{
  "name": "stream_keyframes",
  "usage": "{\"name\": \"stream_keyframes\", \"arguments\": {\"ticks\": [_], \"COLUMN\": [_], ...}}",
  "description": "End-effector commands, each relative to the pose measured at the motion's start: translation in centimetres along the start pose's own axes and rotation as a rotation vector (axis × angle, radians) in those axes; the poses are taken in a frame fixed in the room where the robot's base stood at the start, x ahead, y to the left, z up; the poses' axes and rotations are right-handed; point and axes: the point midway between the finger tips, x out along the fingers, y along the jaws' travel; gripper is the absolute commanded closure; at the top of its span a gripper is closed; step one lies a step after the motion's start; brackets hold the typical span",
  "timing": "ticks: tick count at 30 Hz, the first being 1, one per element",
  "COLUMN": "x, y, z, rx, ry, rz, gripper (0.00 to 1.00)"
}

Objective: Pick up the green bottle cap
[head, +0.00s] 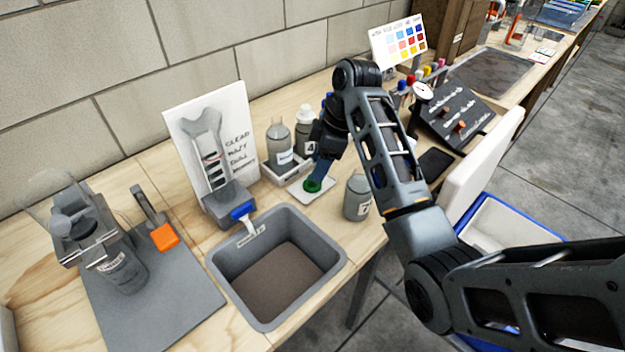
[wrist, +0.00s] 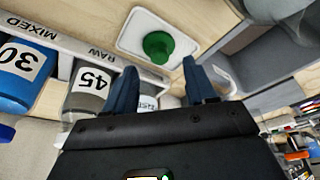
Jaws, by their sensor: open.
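The green bottle cap (head: 312,185) lies on a small white tray (head: 327,190) on the wooden bench, behind the sink's right side. In the wrist view the round green cap (wrist: 158,46) sits on the white tray (wrist: 130,40), beyond the fingertips and roughly in line with the gap between them. My gripper (head: 319,172) has blue fingers and points down close to the cap. In the wrist view my gripper (wrist: 158,75) is open, with nothing between its fingers. The gap between fingertips and cap is hard to judge.
A rack of numbered bottles (head: 279,142) stands just left of my gripper. A grey bottle (head: 357,197) stands close on the right. The grey sink (head: 222,275) is in front. In the wrist view, the blue bottle (wrist: 20,75) and grey bottle (wrist: 88,92) are near the left finger.

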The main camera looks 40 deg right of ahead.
Motion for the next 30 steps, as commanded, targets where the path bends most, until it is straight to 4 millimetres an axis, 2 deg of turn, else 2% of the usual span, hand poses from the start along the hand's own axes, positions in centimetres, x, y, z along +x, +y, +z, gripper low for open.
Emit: {"name": "stream_keyframes", "arguments": {"ticks": [6, 9, 17, 30], "x": [3.1, 4.0, 4.3, 4.2], "y": [0.1, 0.1, 0.1, 0.1], "z": [0.0, 0.0, 0.0, 0.0], "rx": [-0.001, 0.0, 0.0, 0.0], "ry": [-0.001, 0.0, 0.0, 0.0], "rz": [-0.002, -0.001, 0.0, 0.0], "gripper": [0.44, 0.44, 0.44, 0.85]}}
